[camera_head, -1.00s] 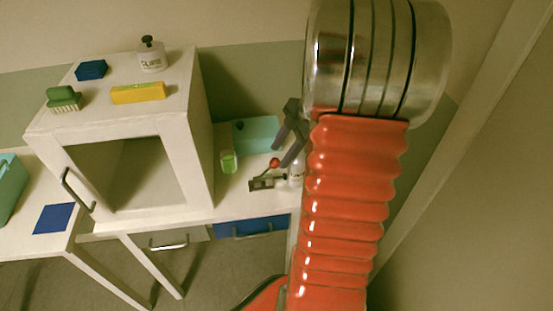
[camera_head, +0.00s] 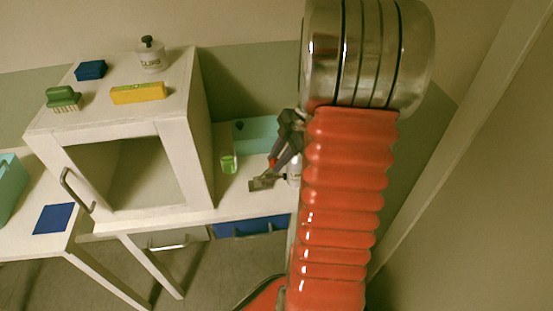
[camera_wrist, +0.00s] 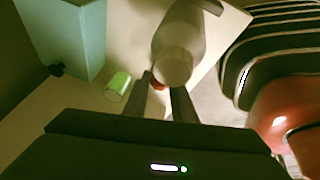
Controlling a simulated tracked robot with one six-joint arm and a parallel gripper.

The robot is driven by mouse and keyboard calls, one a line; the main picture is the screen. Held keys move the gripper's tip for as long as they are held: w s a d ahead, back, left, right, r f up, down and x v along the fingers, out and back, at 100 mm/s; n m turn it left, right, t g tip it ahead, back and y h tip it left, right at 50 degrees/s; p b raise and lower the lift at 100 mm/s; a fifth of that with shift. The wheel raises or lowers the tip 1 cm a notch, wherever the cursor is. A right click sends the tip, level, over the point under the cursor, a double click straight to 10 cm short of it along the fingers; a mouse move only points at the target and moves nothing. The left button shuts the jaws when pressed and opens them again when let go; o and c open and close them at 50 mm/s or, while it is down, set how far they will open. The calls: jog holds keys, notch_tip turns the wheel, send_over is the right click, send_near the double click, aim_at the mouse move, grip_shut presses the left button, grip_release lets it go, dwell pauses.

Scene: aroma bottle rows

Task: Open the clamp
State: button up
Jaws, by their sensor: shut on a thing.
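The clamp (camera_head: 262,184) is a small dark grey toggle clamp on the white table, to the right of the white cabinet, with a red-tipped handle. My gripper (camera_head: 274,160) comes down over it from the upper right and is shut on the red handle. In the wrist view the fingers of my gripper (camera_wrist: 163,90) close around the red tip (camera_wrist: 158,86), which shows only in part between them. The clamp's body is hidden in the wrist view.
A white bottle (camera_wrist: 178,50) stands right beside the fingers. A green glass (camera_head: 228,164) and a teal box (camera_head: 256,134) are close by on the table. The white cabinet (camera_head: 203,130) rises to the left. A blue drawer (camera_head: 252,227) is below.

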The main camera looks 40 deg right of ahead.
jog(key=shift+d, duration=0.1)
grip_shut()
jog(key=shift+a, duration=0.2)
jog(key=shift+d, duration=0.1)
jog(key=shift+d+r, duration=0.1)
